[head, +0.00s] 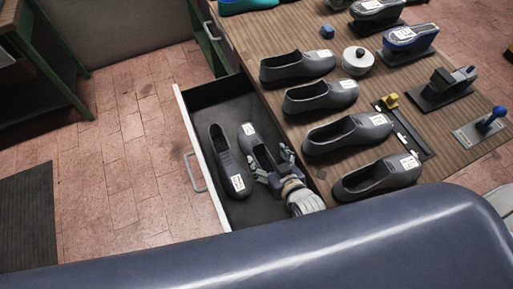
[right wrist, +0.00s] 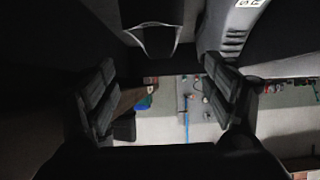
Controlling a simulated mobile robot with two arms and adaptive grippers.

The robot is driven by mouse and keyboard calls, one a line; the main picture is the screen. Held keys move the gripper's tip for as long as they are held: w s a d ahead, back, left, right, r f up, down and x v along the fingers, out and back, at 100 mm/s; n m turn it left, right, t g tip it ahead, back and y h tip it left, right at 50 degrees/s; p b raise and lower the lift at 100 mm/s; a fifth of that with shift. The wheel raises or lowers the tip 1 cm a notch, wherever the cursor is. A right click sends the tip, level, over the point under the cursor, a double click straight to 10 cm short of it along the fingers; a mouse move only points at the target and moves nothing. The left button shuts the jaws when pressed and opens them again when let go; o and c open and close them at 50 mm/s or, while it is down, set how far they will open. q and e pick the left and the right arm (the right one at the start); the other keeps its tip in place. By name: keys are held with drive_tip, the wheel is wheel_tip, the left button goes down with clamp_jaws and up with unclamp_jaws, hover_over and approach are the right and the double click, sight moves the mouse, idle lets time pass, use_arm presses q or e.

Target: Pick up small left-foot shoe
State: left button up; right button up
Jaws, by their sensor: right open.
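Two dark grey shoes with white labels lie in the open drawer (head: 209,212). The left drawer shoe (head: 222,158) has its label at the near end. The right drawer shoe (head: 253,139) has its label at the far end, and its near end is partly hidden by my right gripper (head: 270,167). That gripper is open, its fingers spread around this near end. In the right wrist view the open fingers (right wrist: 165,95) stand apart, with a dark shoe end (right wrist: 158,38) beyond them. The label print is too small to read for size or foot. My left gripper is out of view.
Several similar shoes, such as one at the near edge (head: 377,179), stand on the wooden worktop (head: 270,35) right of the drawer. The drawer walls close in around my right gripper. A white round object (head: 357,61) and several tools stand farther back.

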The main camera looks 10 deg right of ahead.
sight(259, 147)
drive_tip(key=shift+w+a+f, duration=0.1)
drive_tip(key=shift+w+f, duration=0.7)
drive_tip(key=shift+f, duration=0.3)
drive_tip(key=shift+w+f, duration=0.1)
drive_tip(key=shift+w, duration=0.15)
drive_tip(key=x, duration=0.4)
drive_tip(key=shift+w+p, duration=0.15)
drive_tip(key=shift+p, duration=0.2)
drive_tip(key=shift+w+a+f, duration=0.15)
drive_tip(key=shift+w+f, duration=0.15)
drive_tip(key=shift+w, duration=0.1)
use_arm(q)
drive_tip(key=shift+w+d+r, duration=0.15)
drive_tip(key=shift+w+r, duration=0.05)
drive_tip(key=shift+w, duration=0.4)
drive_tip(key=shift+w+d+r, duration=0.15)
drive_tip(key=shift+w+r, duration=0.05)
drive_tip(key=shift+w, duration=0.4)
use_arm(e)
drive_tip(key=shift+c, duration=0.2)
drive_tip(key=c, duration=0.9)
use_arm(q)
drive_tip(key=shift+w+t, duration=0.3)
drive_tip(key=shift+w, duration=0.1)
use_arm(e)
clamp_jaws()
